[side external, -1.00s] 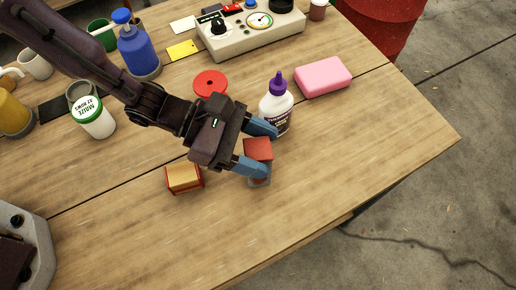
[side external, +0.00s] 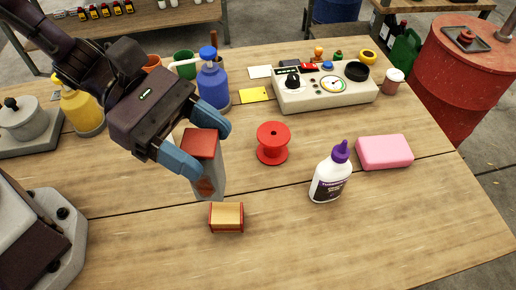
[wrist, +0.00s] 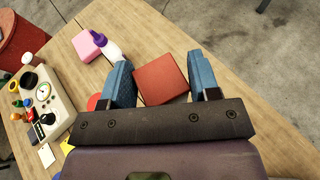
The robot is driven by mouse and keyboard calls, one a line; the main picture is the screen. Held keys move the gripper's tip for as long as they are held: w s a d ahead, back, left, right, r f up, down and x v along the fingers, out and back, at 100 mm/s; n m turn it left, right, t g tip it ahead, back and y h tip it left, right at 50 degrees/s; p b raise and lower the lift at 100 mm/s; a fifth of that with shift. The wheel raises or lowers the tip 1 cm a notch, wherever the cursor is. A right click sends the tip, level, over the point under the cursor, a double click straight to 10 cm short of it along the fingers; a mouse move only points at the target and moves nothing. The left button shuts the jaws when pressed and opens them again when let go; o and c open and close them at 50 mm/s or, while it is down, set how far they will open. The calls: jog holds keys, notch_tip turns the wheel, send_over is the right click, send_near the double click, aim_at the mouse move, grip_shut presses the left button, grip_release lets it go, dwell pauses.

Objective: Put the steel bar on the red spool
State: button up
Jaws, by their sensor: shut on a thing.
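The steel bar (side external: 209,180) is a grey upright block with a red top and a rusty patch low on its side. My gripper (side external: 206,148) is shut on its upper part, with a blue finger on each side. The bar appears held above the table, left of the red spool. In the wrist view its red top (wrist: 160,79) shows between the fingers. The red spool (side external: 273,143) stands upright on the table, its top clear. A sliver of the spool (wrist: 94,102) shows beside the left finger in the wrist view.
A small wooden block with red ends (side external: 226,217) lies below the bar in the picture. A white glue bottle (side external: 330,177) and pink block (side external: 384,152) stand right of the spool. A gauge box (side external: 325,91) and blue pump bottle (side external: 213,84) stand behind. The front right table is clear.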

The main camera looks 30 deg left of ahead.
jog(key=w+a+r+n+t, duration=0.3)
jog(key=w+a+r, duration=0.3)
jog(key=w+a, duration=0.2)
jog(key=w+d+f, duration=0.7)
jog(key=w+f, duration=0.4)
jog(key=f, duration=0.2)
jog(key=shift+w+f+t+y, duration=0.15)
jog(key=shift+w+t+y, duration=0.15)
jog(key=shift+y, duration=0.1)
jog(key=shift+d, duration=0.1)
jog(key=shift+f, duration=0.15)
jog(key=o, duration=1.4)
jog(key=shift+c, duration=0.2)
